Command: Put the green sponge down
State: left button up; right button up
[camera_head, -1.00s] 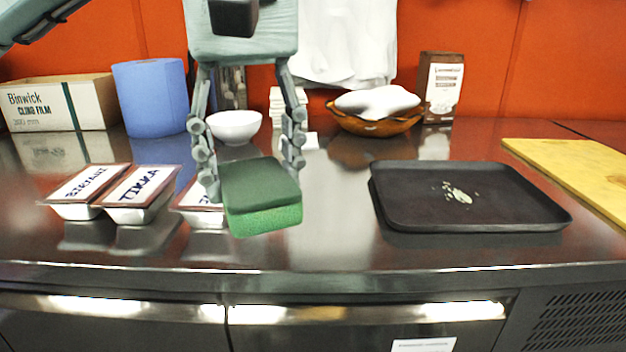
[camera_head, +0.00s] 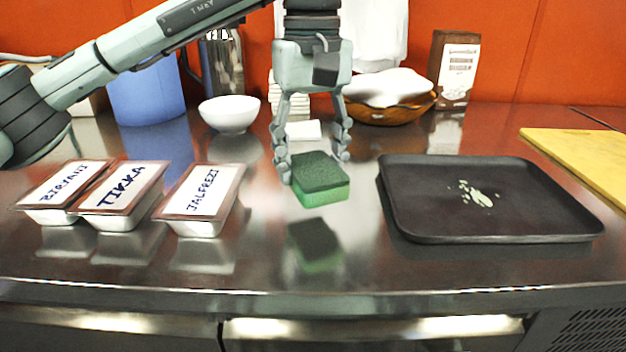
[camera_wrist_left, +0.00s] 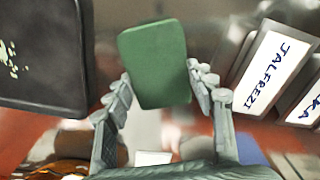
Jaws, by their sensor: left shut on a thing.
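The green sponge (camera_head: 320,181) has a dark top and a brighter green side. My left gripper (camera_head: 314,166) is shut on it and holds it above the steel counter (camera_head: 330,262). Its reflection shows below it, apart from it. In the left wrist view the sponge (camera_wrist_left: 155,62) sits between the two fingers of the gripper (camera_wrist_left: 160,95). The sponge is between the JALFREZI container (camera_head: 202,200) and the black tray (camera_head: 490,198). My right gripper does not show.
Two more labelled containers, BIRYANI (camera_head: 62,192) and TIKKA (camera_head: 120,196), stand at the left. A white bowl (camera_head: 229,115), a blue roll (camera_head: 150,95) and a brown bowl (camera_head: 390,110) stand behind. A yellow board (camera_head: 585,160) lies at the right. Counter below the sponge is clear.

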aim_at(313, 163)
pick_arm(q)
jog(key=shift+w+f, duration=0.2)
jog(key=shift+f, duration=0.35)
notch_tip(313, 163, down, 2)
jog(key=shift+f, duration=0.55)
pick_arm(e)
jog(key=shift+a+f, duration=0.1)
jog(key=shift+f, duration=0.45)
pick_arm(q)
jog(key=shift+f, duration=0.1)
